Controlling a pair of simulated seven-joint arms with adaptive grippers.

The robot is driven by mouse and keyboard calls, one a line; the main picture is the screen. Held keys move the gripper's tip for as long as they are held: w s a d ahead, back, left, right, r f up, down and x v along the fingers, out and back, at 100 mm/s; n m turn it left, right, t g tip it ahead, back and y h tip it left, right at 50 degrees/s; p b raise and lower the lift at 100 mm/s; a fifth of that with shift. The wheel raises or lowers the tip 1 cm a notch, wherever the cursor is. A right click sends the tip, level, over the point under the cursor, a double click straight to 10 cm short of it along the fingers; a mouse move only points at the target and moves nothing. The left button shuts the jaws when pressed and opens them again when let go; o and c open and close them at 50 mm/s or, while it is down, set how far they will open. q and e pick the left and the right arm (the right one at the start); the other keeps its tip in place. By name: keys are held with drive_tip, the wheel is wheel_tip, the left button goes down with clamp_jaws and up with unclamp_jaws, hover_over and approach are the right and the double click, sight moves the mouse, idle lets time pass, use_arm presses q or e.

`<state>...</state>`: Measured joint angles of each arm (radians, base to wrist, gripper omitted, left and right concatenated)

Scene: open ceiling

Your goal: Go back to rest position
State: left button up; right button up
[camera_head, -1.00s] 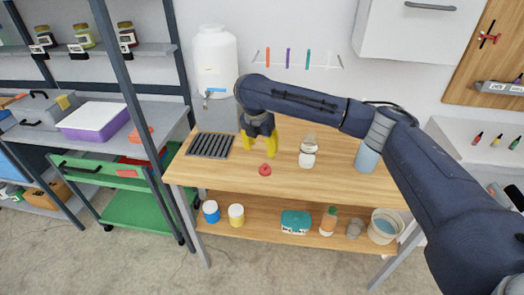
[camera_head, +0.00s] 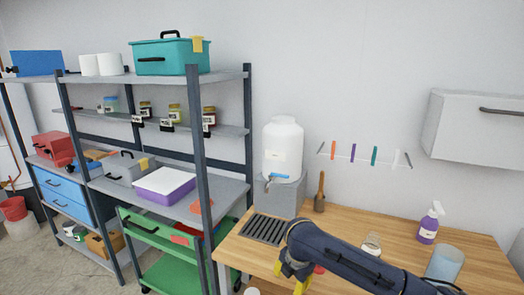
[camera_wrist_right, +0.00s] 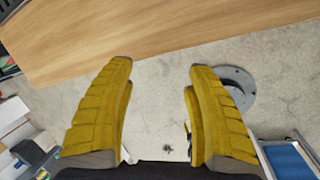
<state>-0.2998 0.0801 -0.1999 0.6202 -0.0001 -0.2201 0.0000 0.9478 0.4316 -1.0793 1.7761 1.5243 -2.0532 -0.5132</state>
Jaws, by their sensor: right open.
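My right gripper (camera_head: 292,275) has yellow fingers and hangs at the near edge of the wooden table (camera_head: 480,245) in the head view. Its dark blue arm comes in from the lower right. In the right wrist view the two yellow fingers (camera_wrist_right: 160,110) are apart, with nothing between them. The wooden table top (camera_wrist_right: 200,35) and the concrete floor lie beyond them. A red object (camera_head: 319,269) is partly hidden behind the arm. My left gripper is not in view.
A white dispenser (camera_head: 283,148) stands on a grey block beside a dark drain grate (camera_head: 263,229). A jar (camera_head: 372,244), a spray bottle (camera_head: 430,223) and a bluish cylinder (camera_head: 444,263) stand on the right. Metal shelving (camera_head: 197,150) with boxes and jars fills the left.

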drive_tip(key=s+a+f+m+t+y, duration=0.2)
drive_tip(key=s+f+m+t, duration=0.1)
drive_tip(key=s+f+m, duration=0.75)
drive_tip(key=s+d+m+t+h, duration=0.1)
drive_tip(key=s+d+m+h, duration=0.7)
drive_tip(key=s+d, duration=1.5)
drive_tip(key=s+a+f+m+g+y, duration=0.1)
drive_tip(key=a+f+g+y, duration=0.1)
drive_tip(key=f, duration=1.4)
drive_tip(key=s+a+f+g+y, duration=0.1)
drive_tip(key=s+a+f+y, duration=0.15)
drive_tip(key=f, duration=1.45)
drive_tip(key=s+f+m+g, duration=0.2)
drive_tip(key=s+f+m, duration=0.1)
drive_tip(key=s+f, duration=1.6)
drive_tip(key=shift+s+g+y, duration=0.35)
drive_tip(key=shift+s+g, duration=0.05)
drive_tip(key=shift+s, duration=0.25)
